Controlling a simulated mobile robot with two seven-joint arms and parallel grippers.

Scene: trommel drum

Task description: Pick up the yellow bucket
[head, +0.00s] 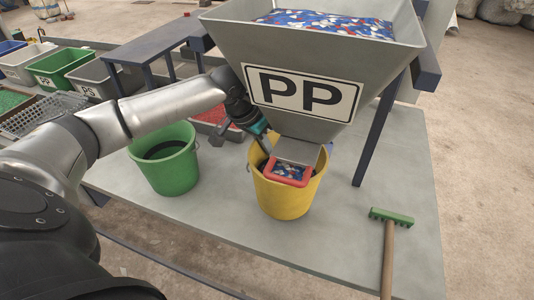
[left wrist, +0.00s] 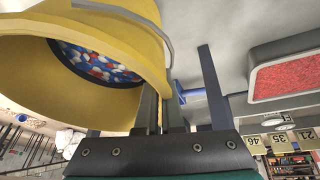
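The yellow bucket (head: 284,200) stands upright on the grey table under the chute of the PP hopper. It fills the upper left of the left wrist view (left wrist: 150,58), with blue, white and red flakes inside. A grey handle (left wrist: 130,14) runs along its outside. My left gripper (head: 264,146) is at the bucket's left rim, fingers pointing down. In the left wrist view its fingers (left wrist: 162,108) are close together with the yellow wall between them, so it looks shut on the rim. The fingertips are partly hidden. My right gripper is in neither view.
A green bucket (head: 168,163) stands left. A green-headed rake or brush (head: 390,217) lies right. The table (head: 340,220) is clear in front.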

